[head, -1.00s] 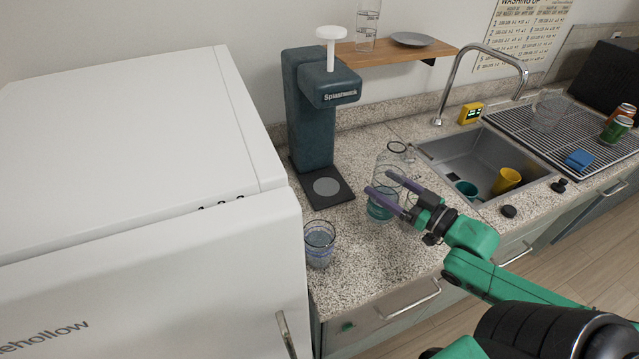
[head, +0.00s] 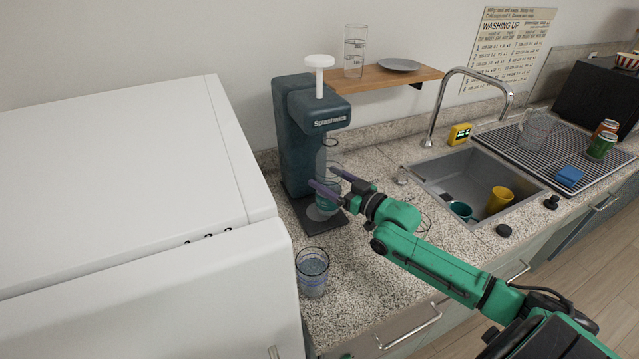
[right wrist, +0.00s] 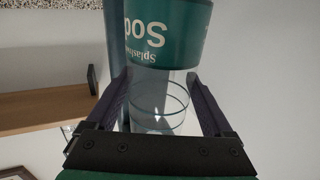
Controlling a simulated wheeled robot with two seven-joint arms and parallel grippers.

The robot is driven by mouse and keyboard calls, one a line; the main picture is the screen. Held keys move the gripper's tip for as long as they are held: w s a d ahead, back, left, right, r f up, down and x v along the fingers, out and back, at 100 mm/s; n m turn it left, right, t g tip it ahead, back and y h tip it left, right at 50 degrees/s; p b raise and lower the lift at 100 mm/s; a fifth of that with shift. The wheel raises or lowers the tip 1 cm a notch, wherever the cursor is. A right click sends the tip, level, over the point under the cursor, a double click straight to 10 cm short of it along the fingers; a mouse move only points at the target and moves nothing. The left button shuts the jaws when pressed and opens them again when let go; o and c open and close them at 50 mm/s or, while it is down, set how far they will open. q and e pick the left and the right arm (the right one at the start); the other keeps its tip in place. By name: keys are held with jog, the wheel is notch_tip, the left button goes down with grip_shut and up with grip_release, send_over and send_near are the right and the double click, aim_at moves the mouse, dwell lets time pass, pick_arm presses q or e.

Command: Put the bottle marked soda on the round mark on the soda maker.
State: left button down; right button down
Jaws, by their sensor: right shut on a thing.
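The clear bottle has a teal label (head: 326,200), and part of the word "Soda" shows on the label in the right wrist view (right wrist: 155,32). My right gripper (head: 326,181) is shut on the bottle, one finger on each side. The bottle is upright over the dark base of the teal soda maker (head: 297,145), beneath its head. The grey round mark (head: 317,213) shows partly around the bottle's lower end. I cannot tell whether the bottle touches the mark. My left gripper is not in view.
A clear glass (head: 312,272) stands in front of the soda maker. A white appliance (head: 120,170) borders the counter on the left. A wooden shelf (head: 385,78) is on the wall above. The sink (head: 455,175) and drying rack (head: 540,150) are at the right.

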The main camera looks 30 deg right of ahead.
jog(key=x, duration=0.3)
jog(key=shift+w, duration=0.2)
notch_tip(320, 180, down, 3)
jog(key=shift+f+p, duration=0.15)
jog(key=shift+p, duration=0.15)
jog(key=shift+f, duration=0.2)
jog(key=shift+c, duration=0.8)
grip_release()
jog(key=shift+f, duration=0.1)
jog(key=shift+o, duration=0.8)
jog(key=shift+r, duration=0.3)
jog(key=shift+s+d+f, duration=0.1)
jog(key=shift+s+f, duration=0.05)
jog(key=shift+s, duration=0.15)
jog(key=v, duration=0.7)
